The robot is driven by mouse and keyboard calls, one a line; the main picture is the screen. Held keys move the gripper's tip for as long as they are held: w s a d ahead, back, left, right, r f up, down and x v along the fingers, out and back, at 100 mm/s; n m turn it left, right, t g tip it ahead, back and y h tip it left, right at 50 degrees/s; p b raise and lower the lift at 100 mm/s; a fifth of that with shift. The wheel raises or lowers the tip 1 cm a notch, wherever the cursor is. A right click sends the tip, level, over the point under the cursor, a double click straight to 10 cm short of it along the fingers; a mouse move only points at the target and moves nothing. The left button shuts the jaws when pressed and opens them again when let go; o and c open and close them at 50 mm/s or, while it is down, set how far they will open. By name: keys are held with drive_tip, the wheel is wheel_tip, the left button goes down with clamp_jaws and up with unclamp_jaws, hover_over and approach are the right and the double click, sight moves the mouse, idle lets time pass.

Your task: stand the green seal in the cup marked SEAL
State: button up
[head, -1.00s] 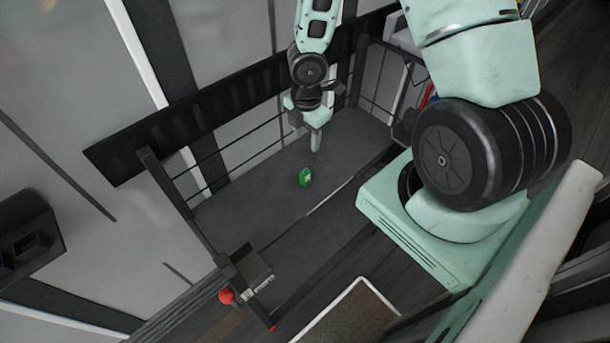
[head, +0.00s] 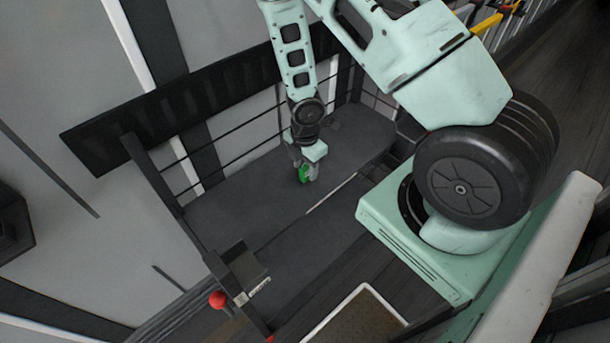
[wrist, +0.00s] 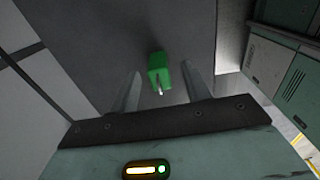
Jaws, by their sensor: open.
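The green seal (head: 303,173) is a small green block on the dark grey platform (head: 235,205). In the wrist view the seal (wrist: 159,68) shows a thin pale pin pointing toward the camera. My gripper (head: 306,177) is down at the seal, with its two fingers apart. In the wrist view the fingers of my gripper (wrist: 160,85) stand open on either side of the seal, with gaps between. The cup (head: 247,278) is a dark box with a pale label at the platform's near left corner; the label's lettering is too small to read surely.
A red ball knob (head: 217,300) sits beside the cup on the near edge. Thin dark rails (head: 235,135) run along the back of the platform. A brown mat with a pale border (head: 357,322) lies on the floor in front. The platform between seal and cup is clear.

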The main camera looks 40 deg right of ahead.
drive_tip(key=shift+f, duration=0.4)
drive_tip(key=shift+c, duration=0.4)
clamp_jaws()
drive_tip(key=shift+r, duration=0.15)
